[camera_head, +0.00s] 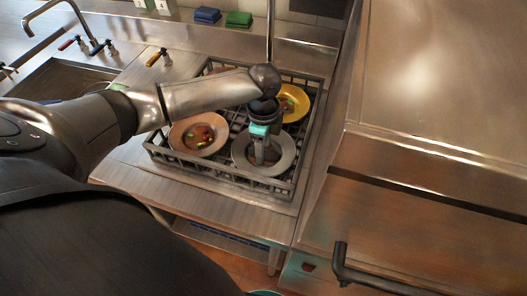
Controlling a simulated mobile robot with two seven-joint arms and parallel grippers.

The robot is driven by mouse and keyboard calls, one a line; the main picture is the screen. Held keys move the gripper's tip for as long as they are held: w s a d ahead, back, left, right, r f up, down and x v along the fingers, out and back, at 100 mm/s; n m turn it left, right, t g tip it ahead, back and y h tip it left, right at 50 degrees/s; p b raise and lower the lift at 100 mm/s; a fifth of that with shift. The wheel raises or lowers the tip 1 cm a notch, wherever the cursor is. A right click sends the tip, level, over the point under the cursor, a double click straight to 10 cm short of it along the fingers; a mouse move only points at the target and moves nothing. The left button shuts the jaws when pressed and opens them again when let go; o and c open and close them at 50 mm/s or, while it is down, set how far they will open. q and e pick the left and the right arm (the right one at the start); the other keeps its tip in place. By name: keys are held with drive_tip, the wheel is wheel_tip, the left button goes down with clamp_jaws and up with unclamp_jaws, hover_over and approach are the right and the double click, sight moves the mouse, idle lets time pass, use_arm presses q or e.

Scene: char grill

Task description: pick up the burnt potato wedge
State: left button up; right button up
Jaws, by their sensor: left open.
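My left gripper (262,156) points down over a grey plate (285,162) at the front right of a dark dish rack (225,172). It is open, with its fingertips at or just above the plate. Something dark lies on the plate around the fingertips, but it is too small and covered to identify as the burnt potato wedge. A pinkish plate (179,134) with dark, red and green food bits is to the left. A yellow plate (301,103) with food bits is behind, partly hidden by my arm. My right gripper is out of view.
The rack's raised rim surrounds the plates. A large steel machine (430,190) with a dark handle (350,275) stands close on the right. A sink (65,80) with a faucet (85,22) is at left. Blue sponges (207,15) and green sponges (239,19) lie on the back ledge.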

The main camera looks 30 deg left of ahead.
use_arm(q)
clamp_jaws()
idle(0.4)
